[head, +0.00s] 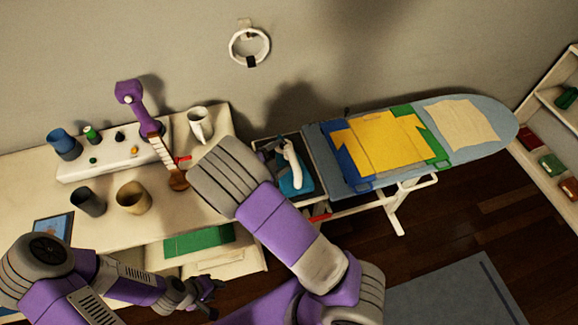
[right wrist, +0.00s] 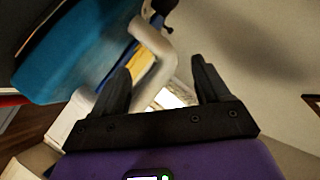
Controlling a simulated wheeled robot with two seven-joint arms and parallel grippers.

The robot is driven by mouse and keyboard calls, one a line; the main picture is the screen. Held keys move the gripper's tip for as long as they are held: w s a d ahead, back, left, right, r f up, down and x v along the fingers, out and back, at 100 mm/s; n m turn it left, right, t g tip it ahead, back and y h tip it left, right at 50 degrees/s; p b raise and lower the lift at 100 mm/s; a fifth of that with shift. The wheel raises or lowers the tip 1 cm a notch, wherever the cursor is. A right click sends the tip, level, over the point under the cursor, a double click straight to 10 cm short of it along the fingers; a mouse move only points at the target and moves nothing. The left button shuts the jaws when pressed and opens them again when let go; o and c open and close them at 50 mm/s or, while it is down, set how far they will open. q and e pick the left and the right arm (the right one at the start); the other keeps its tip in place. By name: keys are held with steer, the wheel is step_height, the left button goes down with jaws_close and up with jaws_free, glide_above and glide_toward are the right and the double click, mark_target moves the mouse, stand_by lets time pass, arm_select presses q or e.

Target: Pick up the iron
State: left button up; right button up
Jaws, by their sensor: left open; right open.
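The iron has a teal body (head: 291,186) and a pale handle (head: 293,158). In the head view it rests at the near left end of the ironing board (head: 492,110). In the right wrist view its teal body (right wrist: 70,50) fills the upper left. Its white handle (right wrist: 155,62) shows between my right gripper's fingers, nearer the left finger. My right gripper (right wrist: 163,75) is open; no grip on the handle shows. My left gripper (head: 212,296) is open and empty, low in front of the desk.
Shelves (head: 545,165) stand at right. The wall is close behind.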

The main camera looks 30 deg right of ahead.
mark_target(290, 150)
steer(key=x, duration=0.5)
steer(key=shift+d+f+b, duration=0.1)
steer(key=shift+b, duration=0.2)
jaws_close()
